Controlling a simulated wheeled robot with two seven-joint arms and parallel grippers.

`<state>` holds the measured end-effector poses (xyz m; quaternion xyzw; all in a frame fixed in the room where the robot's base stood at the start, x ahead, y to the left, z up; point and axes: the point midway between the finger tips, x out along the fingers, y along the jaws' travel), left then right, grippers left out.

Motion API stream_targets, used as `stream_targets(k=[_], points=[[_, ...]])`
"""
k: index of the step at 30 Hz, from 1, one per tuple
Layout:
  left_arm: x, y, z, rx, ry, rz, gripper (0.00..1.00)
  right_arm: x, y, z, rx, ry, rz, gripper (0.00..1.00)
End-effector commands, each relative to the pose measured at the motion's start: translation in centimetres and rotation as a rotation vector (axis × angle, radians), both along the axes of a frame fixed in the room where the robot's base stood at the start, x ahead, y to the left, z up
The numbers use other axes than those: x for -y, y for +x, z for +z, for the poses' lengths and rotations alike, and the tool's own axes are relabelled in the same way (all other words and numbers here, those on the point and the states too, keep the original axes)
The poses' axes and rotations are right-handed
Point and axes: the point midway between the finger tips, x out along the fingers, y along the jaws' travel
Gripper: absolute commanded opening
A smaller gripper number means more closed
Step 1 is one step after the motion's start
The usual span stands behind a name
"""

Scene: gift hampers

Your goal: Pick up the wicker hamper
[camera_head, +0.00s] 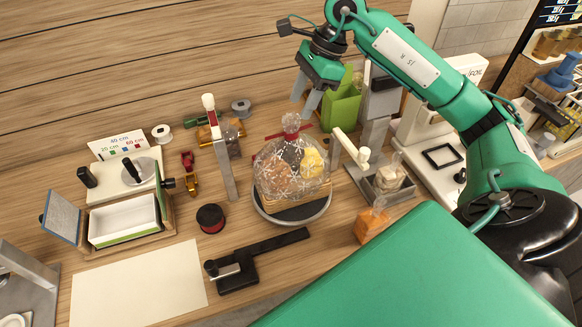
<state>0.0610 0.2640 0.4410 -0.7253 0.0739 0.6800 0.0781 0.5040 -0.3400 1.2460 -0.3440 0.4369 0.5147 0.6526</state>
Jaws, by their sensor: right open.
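The wicker hamper (297,205) sits on a dark round turntable (292,216) in the middle of the counter. Its tan base shows below a clear film wrap (262,172) with a white pattern. The wrap is gathered at the top into a neck (291,125) with red ribbon beside it. Yellow and brown goods show dimly through the film. My right gripper (306,97) is open and empty, above and behind the hamper's neck in the picture, with its fingers pointing down. It appears apart from the wrap. My left gripper is not in view.
Upright posts with handles flank the hamper (223,160) and (342,147). A lime green bag (342,108) stands behind. A black lever tool (258,262) lies in front. An orange bag (371,226) is at right. A cream sheet (140,285) lies front left, beside a white box (124,221).

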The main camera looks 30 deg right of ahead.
Motion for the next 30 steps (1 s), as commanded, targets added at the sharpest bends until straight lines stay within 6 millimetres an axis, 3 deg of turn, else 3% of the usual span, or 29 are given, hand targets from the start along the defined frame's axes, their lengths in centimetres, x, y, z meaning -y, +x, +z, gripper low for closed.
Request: stream_targets(k=[10,22,30], points=[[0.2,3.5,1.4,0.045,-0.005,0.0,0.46,-0.9,0.1,-1.8,-0.002,0.001,0.0,0.45],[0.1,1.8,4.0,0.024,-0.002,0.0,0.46,-2.6,0.4,-5.8,-0.002,0.001,0.0,0.45],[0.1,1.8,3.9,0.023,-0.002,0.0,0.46,-2.7,0.5,-6.2,0.001,0.001,0.0,0.45]])
